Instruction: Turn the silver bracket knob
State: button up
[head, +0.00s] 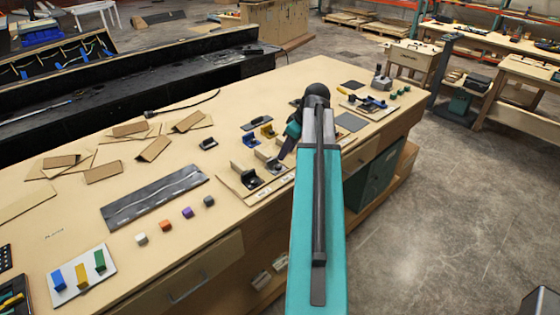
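A wooden board (228,178) near the front edge of the bench carries a row of small brackets with dark knobs and white labels. A pale grey bracket (262,156) there looks like the silver one, but it is small and I cannot tell its knob's angle. My gripper (285,152) is dark and points down at the right end of this group.
A second board (366,111) with blue and dark parts is right of my arm. A black strip panel (155,198), small coloured blocks (165,226), and cardboard pieces (153,149) lie to the left. The bench top is clear between them. The floor at right is open.

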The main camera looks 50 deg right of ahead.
aim_at(279, 166)
jog(key=shift+p+x, duration=1.25)
jog(key=shift+x, duration=2.65)
grip_shut()
jog(key=shift+s+m+b, duration=0.1)
jog(key=shift+m+b, duration=0.25)
jog(key=shift+m, duration=0.05)
